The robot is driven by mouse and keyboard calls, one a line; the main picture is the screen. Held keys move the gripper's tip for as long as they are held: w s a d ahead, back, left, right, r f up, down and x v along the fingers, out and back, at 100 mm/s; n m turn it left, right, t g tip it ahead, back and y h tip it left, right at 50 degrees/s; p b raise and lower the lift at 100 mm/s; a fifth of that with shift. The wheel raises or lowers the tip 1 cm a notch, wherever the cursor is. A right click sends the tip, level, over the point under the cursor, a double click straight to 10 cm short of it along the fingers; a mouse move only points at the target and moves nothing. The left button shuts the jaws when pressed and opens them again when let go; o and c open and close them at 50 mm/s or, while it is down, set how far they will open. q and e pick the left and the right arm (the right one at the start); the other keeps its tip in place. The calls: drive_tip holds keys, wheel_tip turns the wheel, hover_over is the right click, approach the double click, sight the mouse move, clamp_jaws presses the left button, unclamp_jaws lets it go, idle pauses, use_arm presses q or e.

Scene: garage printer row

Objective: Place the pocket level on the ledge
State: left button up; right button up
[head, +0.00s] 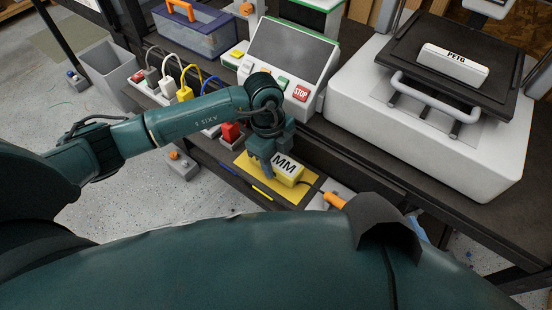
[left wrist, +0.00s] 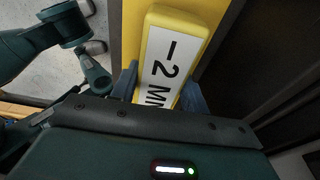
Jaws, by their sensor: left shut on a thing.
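The pocket level appears to be the yellow block (head: 287,170) with a white label ending in "MM". In the left wrist view the level (left wrist: 172,60) has a label reading "-2 MM". My left gripper (head: 271,165) is shut on it, with one finger on each side. The level is over or on a yellow mat (head: 263,187) on the low front ledge (head: 222,156); I cannot tell whether it touches. The gripper hides part of the level. My right gripper is not in view.
A grey console (head: 292,50) with a red STOP button stands behind the gripper. A white printer (head: 410,120) with a block labelled PETG (head: 453,63) stands at right. A power strip with plugs (head: 184,93) is left.

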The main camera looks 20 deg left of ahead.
use_arm(q)
drive_tip(key=o, duration=1.1)
drive_tip(key=shift+f, duration=0.1)
drive_tip(key=shift+c, duration=0.2)
